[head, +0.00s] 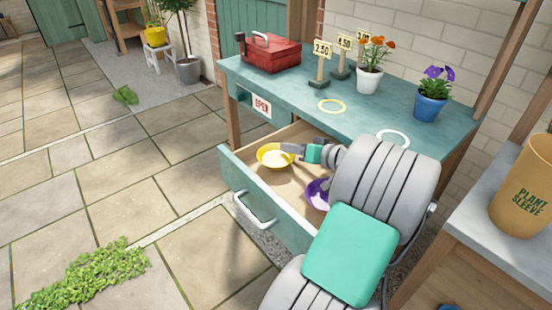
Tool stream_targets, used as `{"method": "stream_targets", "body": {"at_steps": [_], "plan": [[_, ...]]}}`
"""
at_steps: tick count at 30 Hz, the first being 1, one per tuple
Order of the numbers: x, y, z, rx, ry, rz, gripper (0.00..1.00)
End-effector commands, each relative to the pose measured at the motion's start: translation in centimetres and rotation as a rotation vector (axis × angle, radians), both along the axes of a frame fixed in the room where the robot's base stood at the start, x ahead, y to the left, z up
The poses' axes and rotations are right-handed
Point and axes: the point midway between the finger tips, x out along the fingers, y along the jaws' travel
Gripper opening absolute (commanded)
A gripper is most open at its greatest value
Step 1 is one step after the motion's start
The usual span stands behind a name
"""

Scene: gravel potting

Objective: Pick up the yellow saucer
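The yellow saucer (272,159) lies in the open drawer (279,199) under the teal counter, toward the drawer's left side. My gripper (292,150) reaches in from the right, and its fingertips are at the saucer's right rim. The view is too small to tell whether the fingers touch the rim or have closed on it. A purple saucer (317,194) lies in the drawer to the right, partly hidden by my arm.
The teal counter (299,99) above the drawer holds a red toolbox (270,53), price signs, an orange-flowered white pot (368,80) and a purple-flowered blue pot (431,105). A plant sleeve container (522,188) stands at right. Paving at left is mostly free.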

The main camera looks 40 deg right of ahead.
Motion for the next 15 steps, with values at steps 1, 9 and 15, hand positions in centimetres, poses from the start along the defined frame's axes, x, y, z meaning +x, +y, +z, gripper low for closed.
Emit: {"method": "stream_targets", "body": {"at_steps": [1,9,15], "plan": [[-0.01,0.00,0.00,0.000,0.000,0.000,0.14],[-0.01,0.00,0.00,0.000,0.000,0.000,0.00],[-0.02,0.01,-0.01,0.000,0.000,0.000,0.00]]}}
